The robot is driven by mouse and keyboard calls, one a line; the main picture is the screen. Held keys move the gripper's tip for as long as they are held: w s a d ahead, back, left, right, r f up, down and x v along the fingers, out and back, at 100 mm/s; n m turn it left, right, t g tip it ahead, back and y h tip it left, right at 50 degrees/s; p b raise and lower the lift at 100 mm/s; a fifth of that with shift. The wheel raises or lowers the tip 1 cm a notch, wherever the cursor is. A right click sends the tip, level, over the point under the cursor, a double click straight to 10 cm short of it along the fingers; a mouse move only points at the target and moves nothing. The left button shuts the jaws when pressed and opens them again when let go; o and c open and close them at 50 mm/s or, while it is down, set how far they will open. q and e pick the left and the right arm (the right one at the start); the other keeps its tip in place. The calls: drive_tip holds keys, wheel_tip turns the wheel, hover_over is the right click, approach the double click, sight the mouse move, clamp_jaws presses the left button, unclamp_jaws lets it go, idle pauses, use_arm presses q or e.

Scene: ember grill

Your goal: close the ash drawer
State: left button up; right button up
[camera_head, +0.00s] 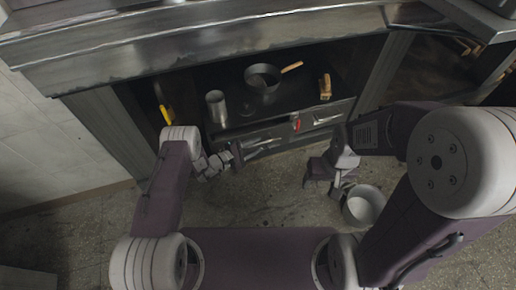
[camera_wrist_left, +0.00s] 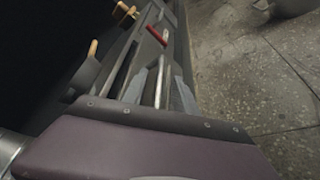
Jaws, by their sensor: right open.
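Two drawer fronts with bar handles sit under the shelf: a left drawer (camera_head: 258,138) and a right drawer (camera_head: 322,118). I cannot tell which one is the ash drawer, or how far either stands out. My left gripper (camera_head: 236,155) is at the left drawer's front, close to its handle. In the left wrist view its grey fingers (camera_wrist_left: 158,92) point along the drawer front, with a bright bar between or behind them. Whether they touch it is unclear. My right gripper (camera_head: 325,178) is open and empty, low in front of the right drawer and apart from it.
The shelf holds a black pan (camera_head: 262,78), a metal cup (camera_head: 216,106), a wooden-handled brush (camera_head: 325,87) and a yellow-handled tool (camera_head: 166,114). A red item (camera_head: 296,122) is between the drawers. A grey bucket (camera_head: 364,206) stands right of my right gripper. The metal hood (camera_head: 200,45) overhangs.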

use_arm(q)
drive_tip(key=shift+w+d+f, duration=0.1)
drive_tip(key=shift+w+d, duration=0.3)
drive_tip(key=shift+d, duration=0.15)
clamp_jaws()
idle(1.0)
